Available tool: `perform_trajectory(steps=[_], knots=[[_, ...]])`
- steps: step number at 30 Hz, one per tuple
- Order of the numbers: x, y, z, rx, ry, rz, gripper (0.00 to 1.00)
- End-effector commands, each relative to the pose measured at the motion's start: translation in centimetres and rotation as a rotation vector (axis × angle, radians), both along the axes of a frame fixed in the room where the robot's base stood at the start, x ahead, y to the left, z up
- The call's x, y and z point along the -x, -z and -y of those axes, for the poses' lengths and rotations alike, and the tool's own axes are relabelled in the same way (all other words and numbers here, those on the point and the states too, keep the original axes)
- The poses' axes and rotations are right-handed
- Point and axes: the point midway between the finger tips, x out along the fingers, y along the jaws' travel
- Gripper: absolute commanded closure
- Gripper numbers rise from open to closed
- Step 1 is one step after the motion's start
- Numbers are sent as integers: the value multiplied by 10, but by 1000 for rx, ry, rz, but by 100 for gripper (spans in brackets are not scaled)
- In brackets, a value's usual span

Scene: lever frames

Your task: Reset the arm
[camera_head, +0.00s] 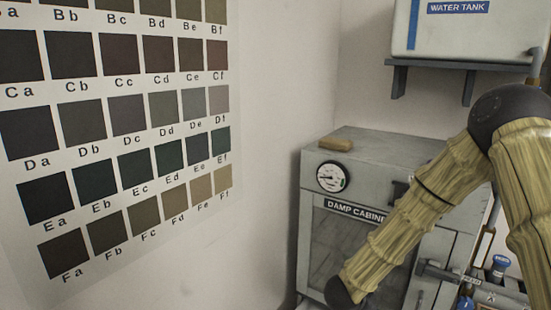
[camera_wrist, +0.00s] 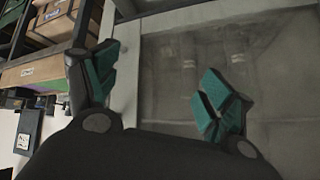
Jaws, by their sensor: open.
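My gripper (camera_wrist: 155,95) shows in the wrist view with its two teal-padded fingers spread apart. It is open and nothing is between the fingers. Behind the fingers is a pale-framed panel with a grey, glass-like pane (camera_wrist: 270,60). In the head view my bamboo-like arm reaches down in front of the damp cabinet (camera_head: 370,152), a grey box with a round dial (camera_head: 331,177) and a windowed door. The arm hides part of the cabinet's label and door. My gripper is not visible in the head view.
A water tank (camera_head: 440,35) sits on a wall shelf (camera_head: 430,64) above the cabinet. A small tan block (camera_head: 335,144) lies on the cabinet top. Pipes and a blue-capped fitting (camera_head: 500,265) are at the lower right. A colour chart (camera_head: 120,130) covers the left wall. Shelves with boxes (camera_wrist: 55,22) show in the wrist view.

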Motion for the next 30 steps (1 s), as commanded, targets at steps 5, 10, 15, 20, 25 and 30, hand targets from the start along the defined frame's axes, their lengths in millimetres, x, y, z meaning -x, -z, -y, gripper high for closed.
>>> perform_trajectory(steps=[5, 10, 15, 20, 25, 30], knots=[[56, 96, -10, 17, -264, -124, 18], [123, 166, -21, -8, -498, -259, 18], [202, 221, -32, -64, -713, -410, 18], [284, 257, -39, -139, -895, -559, 18], [352, 273, -43, -212, -1033, -681, 18], [384, 277, -46, -251, -1094, -738, 18]])
